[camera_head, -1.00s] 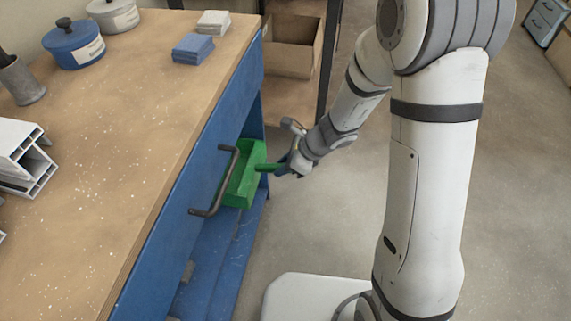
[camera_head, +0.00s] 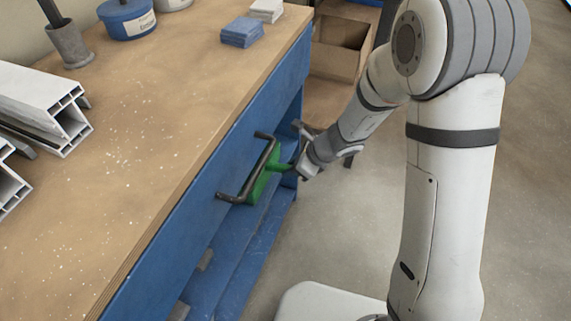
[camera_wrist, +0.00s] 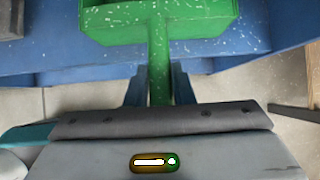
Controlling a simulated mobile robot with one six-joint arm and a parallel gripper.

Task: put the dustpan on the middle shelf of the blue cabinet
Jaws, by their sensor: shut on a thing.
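The green dustpan (camera_head: 262,186) is partly hidden behind the dark bar handle and blue front panel of the bench. In the wrist view its green pan (camera_wrist: 110,22) is at the top, with the handle pointing down between my fingers. My gripper (camera_head: 297,169) is shut on that handle, just outside the bench's open side; the fingers also show in the wrist view (camera_wrist: 159,88). The blue cabinet appears to be the blue body (camera_head: 222,170) under the wooden top. A low blue shelf (camera_head: 238,262) shows below; I cannot tell which shelf level the pan is at.
The wooden bench top (camera_head: 120,200) carries white profiles (camera_head: 45,105), blue cloths (camera_head: 242,32), a blue pot (camera_head: 127,20) and a grey cup (camera_head: 69,45). The dark bar handle (camera_head: 238,199) sticks out close to the pan. A cardboard box (camera_head: 340,48) stands behind. The floor at right is clear.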

